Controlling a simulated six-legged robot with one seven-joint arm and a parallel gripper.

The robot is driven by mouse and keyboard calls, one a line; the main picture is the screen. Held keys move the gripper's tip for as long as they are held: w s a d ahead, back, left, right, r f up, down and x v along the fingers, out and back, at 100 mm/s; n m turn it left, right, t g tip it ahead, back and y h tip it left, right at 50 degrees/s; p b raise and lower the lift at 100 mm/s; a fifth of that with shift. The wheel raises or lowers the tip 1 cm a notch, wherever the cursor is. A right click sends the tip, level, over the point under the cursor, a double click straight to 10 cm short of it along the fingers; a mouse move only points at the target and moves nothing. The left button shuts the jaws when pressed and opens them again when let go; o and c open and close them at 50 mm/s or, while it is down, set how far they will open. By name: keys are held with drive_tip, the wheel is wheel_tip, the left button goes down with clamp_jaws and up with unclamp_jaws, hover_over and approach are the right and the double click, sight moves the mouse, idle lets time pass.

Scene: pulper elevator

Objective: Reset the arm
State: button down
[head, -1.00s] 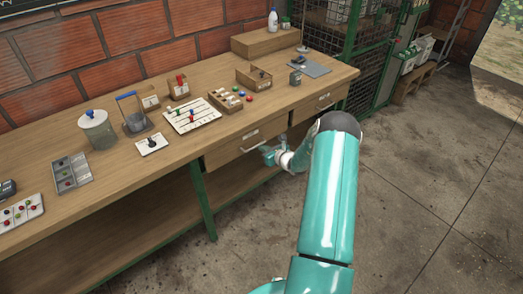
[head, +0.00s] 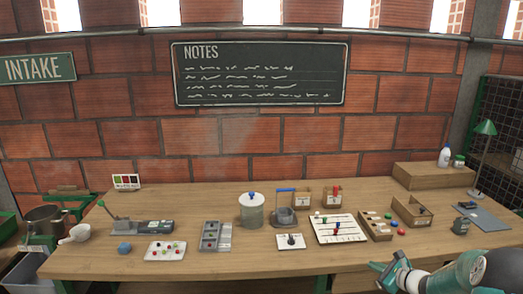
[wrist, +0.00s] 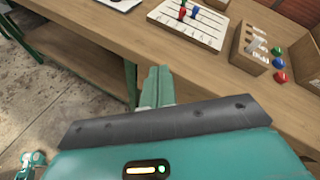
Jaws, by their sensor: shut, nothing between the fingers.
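My gripper (head: 377,267) shows at the lower right of the head view, in front of the bench's front edge, below the bead board and wooden tray. In the wrist view my gripper's two fingers (wrist: 157,75) lie side by side, shut, with nothing seen between them. They overlap the bench's front face in that picture. My arm comes in from the lower right of the head view; most of it is out of the picture.
The wooden bench (head: 180,270) holds a lidded jar (head: 251,212), a bead board (head: 325,235), a divided wooden tray (head: 374,227) with loose coloured beads beside it, and a grey mat (head: 485,216). A brick wall with a chalkboard (head: 260,75) stands behind. Bare floor (wrist: 30,90) shows in the wrist view.

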drive_tip(key=s+a+r+n+g, duration=0.3)
drive_tip(key=s+a+r+n, duration=0.4)
drive_tip(key=a+r, duration=0.3)
drive_tip(key=s+a+r+n+g, duration=0.4)
drive_tip(key=s+a+r+n, duration=0.35)
drive_tip(key=a, duration=0.45)
drive_tip(key=s+r+n+h, duration=0.2)
drive_tip(key=s+n, duration=0.3)
drive_tip(key=s, duration=0.6)
drive_tip(key=s+a+r+n+h, duration=0.1)
drive_tip(key=s+r+n+h, duration=0.2)
drive_tip(key=s+n, duration=0.3)
drive_tip(key=s, duration=0.5)
drive_tip(key=shift+a+r+t+h, duration=0.2)
drive_tip(key=shift+a+t+h, duration=0.1)
drive_tip(key=shift+h, duration=0.1)
